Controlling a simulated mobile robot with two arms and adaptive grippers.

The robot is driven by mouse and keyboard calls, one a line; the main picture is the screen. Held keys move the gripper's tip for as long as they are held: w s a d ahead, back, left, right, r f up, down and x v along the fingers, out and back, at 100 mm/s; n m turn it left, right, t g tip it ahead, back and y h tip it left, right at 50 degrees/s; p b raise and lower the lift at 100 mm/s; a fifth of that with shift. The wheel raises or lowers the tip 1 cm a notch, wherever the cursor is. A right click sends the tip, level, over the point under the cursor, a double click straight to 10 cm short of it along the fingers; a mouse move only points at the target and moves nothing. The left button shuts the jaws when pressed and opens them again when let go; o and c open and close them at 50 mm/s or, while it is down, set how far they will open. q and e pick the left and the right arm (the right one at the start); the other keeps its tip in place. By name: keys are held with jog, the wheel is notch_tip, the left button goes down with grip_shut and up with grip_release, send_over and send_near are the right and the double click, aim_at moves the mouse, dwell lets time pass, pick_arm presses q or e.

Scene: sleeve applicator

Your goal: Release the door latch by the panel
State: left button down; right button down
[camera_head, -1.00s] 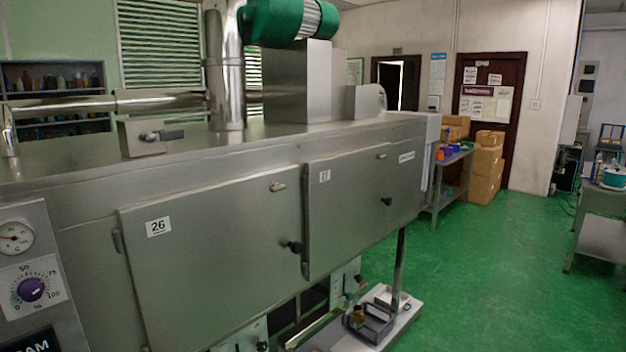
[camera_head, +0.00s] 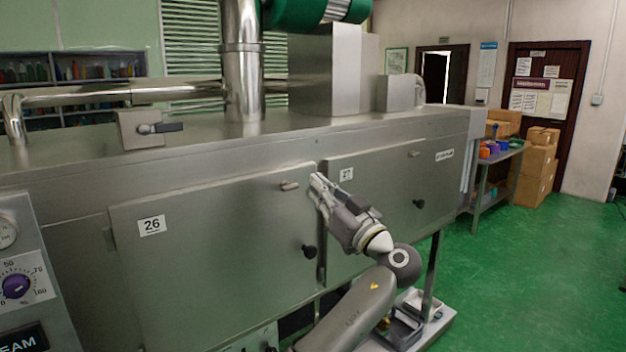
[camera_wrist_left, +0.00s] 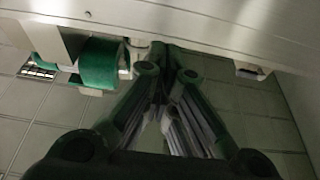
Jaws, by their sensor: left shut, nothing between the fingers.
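The steel door marked 26 (camera_head: 215,255) is closed and stands beside the control panel (camera_head: 30,255) at the left. A small pale latch (camera_head: 289,186) sits at its upper right corner, and a dark knob (camera_head: 309,251) is lower on its right edge. My left gripper (camera_head: 316,183) is shut and empty, its tips just right of the latch in the picture, near the gap between the two doors. I cannot tell if it touches the steel. In the left wrist view its fingers (camera_wrist_left: 165,55) meet near the steel surface; the latch cannot be made out. My right gripper is not in view.
The second door (camera_head: 385,215) has its own latch (camera_head: 414,154) and knob (camera_head: 418,204). A lever (camera_head: 165,128) and pipes are on the machine's top. A low trolley (camera_head: 435,325) stands under my arm. The green floor (camera_head: 520,270) at the right is open.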

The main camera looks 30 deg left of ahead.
aim_at(291, 181)
pick_arm(q)
jog(key=shift+s+a+r, duration=0.1)
jog(key=shift+s+r, duration=0.1)
jog(key=r+p+x, duration=0.1)
jog(key=p+x, duration=0.5)
jog(key=x, duration=0.4)
jog(key=shift+f+p, duration=0.85)
jog(key=shift+f, duration=1.7)
